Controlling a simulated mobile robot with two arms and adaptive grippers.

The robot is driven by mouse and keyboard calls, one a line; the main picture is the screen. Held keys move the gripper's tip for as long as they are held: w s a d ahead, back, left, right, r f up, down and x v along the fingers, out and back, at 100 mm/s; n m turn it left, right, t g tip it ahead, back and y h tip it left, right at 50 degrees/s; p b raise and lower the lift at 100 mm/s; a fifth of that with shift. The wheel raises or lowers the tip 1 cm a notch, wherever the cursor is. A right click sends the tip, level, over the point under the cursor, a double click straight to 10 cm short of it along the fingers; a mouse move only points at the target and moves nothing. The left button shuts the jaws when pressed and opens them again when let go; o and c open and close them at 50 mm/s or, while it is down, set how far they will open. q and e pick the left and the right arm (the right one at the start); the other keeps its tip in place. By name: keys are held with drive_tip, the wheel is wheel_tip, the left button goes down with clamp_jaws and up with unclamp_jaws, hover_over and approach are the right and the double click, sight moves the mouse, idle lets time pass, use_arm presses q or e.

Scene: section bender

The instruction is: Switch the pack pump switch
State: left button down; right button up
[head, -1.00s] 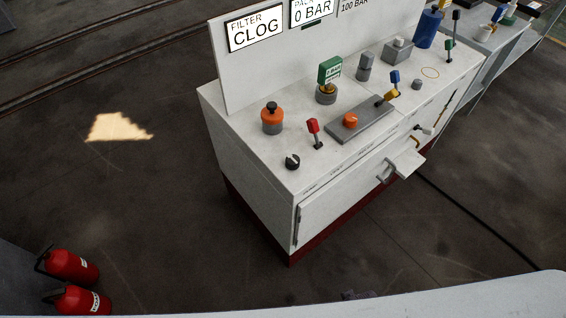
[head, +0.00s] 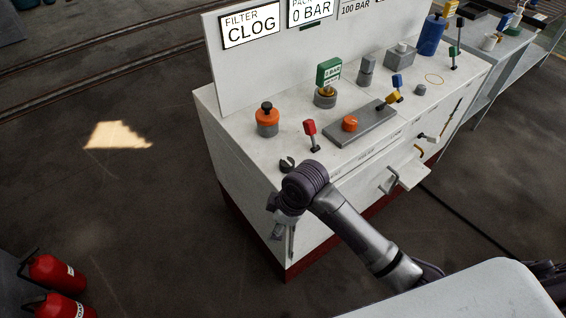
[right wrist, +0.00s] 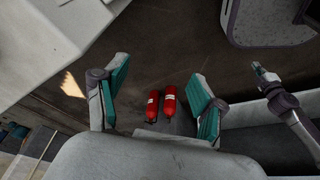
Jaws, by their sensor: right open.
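The white console (head: 240,150) carries several controls. No label I can read marks the pack pump switch. A small black rotary switch (head: 287,164) sits at the near left corner, partly hidden by my right wrist. A red-topped lever (head: 310,130) stands behind it, and an orange knob (head: 349,123) sits on a grey plate. My right gripper (head: 279,230) hangs beside the console's front, below the black switch and apart from it. In the right wrist view its teal-padded fingers (right wrist: 158,92) are spread and empty. What looks like my left gripper (right wrist: 264,74) shows there, its jaws unclear.
The sign board (head: 292,45) rises behind, reading FILTER CLOG and 0 BAR. Handles (head: 389,182) stick out of the front. Floor left of the console is clear.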

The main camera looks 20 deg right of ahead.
drive_tip(key=w+d+r+n+g+h, duration=0.1)
drive_tip(key=w+r+n, duration=0.45)
drive_tip(key=w, duration=0.25)
drive_tip(key=n+h, duration=0.2)
drive_tip(key=n, duration=0.2)
approach(287, 162)
drive_tip(key=shift+m+g, duration=0.25)
drive_tip(key=shift+g, duration=0.15)
drive_tip(key=f, duration=0.9)
drive_tip(key=shift+w+f, duration=0.35)
drive_tip(key=shift+w, duration=0.05)
